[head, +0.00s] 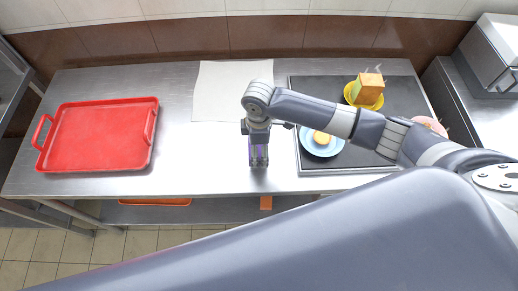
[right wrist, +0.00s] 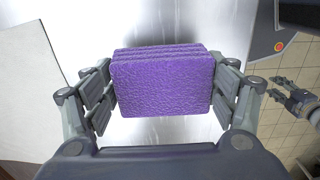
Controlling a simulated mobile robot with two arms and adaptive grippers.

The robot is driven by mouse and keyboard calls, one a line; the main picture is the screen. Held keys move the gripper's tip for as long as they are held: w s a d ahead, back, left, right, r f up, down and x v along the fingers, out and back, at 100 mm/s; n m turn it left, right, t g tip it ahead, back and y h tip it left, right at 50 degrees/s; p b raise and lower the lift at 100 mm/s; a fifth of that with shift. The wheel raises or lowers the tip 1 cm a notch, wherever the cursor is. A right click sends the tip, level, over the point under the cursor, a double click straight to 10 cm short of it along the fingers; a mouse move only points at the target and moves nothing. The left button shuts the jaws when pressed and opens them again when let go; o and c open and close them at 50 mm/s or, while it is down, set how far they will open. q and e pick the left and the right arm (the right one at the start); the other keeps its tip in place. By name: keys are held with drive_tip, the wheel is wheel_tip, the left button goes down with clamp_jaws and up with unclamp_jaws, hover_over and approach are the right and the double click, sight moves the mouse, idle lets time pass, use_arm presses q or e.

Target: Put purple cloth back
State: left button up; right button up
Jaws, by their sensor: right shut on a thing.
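The purple cloth (right wrist: 161,82) is a folded, textured block with several layers. My right gripper (head: 259,163) is shut on it, with one finger on each side in the right wrist view. In the head view only a bit of purple shows between the fingers, near the front edge of the steel table (head: 215,170). I cannot tell whether the cloth touches the tabletop. My left gripper (right wrist: 284,90) shows at the right of the right wrist view, over the tiled floor, with its fingers apart and empty.
A red tray (head: 100,138) lies at the left. A pale sheet (head: 215,90) lies at the back middle. A dark tray (head: 385,112) at the right holds a blue bowl (head: 330,149), a yellow bowl (head: 376,104) and a pink dish (head: 432,123). Clear steel lies left of my right gripper.

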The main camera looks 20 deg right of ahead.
wheel_tip(320, 180, down, 2)
drive_tip(key=shift+f, duration=0.3)
drive_tip(key=shift+f, duration=0.2)
drive_tip(key=o, duration=0.9)
drive_tip(key=shift+o, duration=0.2)
wheel_tip(320, 180, up, 12)
drive_tip(key=shift+r+b, duration=0.25)
drive_tip(key=shift+b, duration=0.6)
